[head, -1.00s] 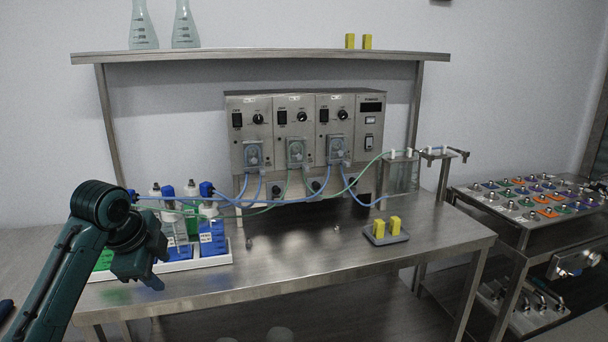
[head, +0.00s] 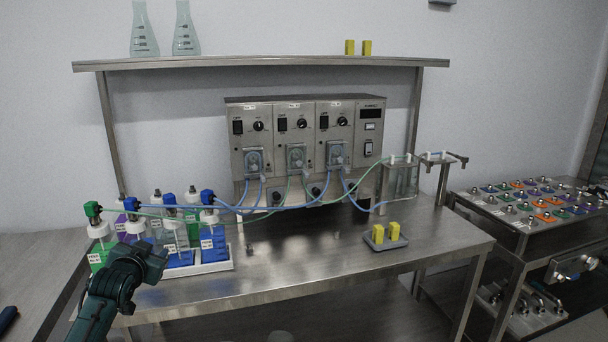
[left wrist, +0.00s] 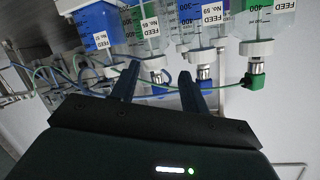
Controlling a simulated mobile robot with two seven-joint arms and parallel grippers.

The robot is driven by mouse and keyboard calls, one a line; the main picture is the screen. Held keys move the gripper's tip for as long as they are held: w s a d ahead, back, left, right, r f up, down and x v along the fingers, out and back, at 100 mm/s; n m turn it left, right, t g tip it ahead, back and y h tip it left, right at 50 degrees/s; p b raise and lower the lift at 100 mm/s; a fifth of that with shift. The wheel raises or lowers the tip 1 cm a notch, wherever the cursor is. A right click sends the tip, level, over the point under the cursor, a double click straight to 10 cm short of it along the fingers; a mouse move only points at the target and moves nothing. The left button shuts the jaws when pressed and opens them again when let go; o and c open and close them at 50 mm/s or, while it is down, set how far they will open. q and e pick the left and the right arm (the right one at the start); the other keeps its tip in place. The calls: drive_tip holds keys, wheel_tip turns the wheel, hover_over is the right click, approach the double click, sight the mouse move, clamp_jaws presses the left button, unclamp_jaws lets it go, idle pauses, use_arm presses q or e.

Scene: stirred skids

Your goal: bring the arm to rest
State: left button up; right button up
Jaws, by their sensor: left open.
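My left arm comes in from the lower left of the head view. Its gripper (head: 150,262) is in front of the bottle tray at the left end of the steel bench. In the left wrist view the two fingers of the gripper (left wrist: 160,82) stand apart with nothing held between them. Feed bottles with blue and green caps (left wrist: 205,72) show beyond the fingertips. I cannot tell the exact gap between the fingers and the bottles. My right gripper is in neither view.
The white tray (head: 222,267) holds several feed bottles (head: 207,232) with tubes running to the pump unit (head: 305,150). A small grey holder (head: 385,243) with two yellow blocks sits to the right. The bench (head: 320,262) between them is mostly clear.

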use_arm(q)
drive_tip(key=s+d+f+g+h, duration=0.1)
drive_tip(key=s+d+f+h, duration=0.1)
drive_tip(key=s+d+f, duration=0.6)
drive_tip(key=s+d+f+h, duration=0.2)
drive_tip(key=s+d+f, duration=0.4)
drive_tip(key=s+f, duration=0.35)
drive_tip(key=s+d+f+g, duration=0.1)
drive_tip(key=s+d, duration=0.3)
drive_tip(key=s, duration=0.6)
drive_tip(key=s+d+f+g+h, duration=0.1)
drive_tip(key=s+d+f, duration=0.3)
drive_tip(key=s, duration=0.7)
drive_tip(key=shift+s+g, duration=0.25)
drive_tip(key=shift+g, duration=0.35)
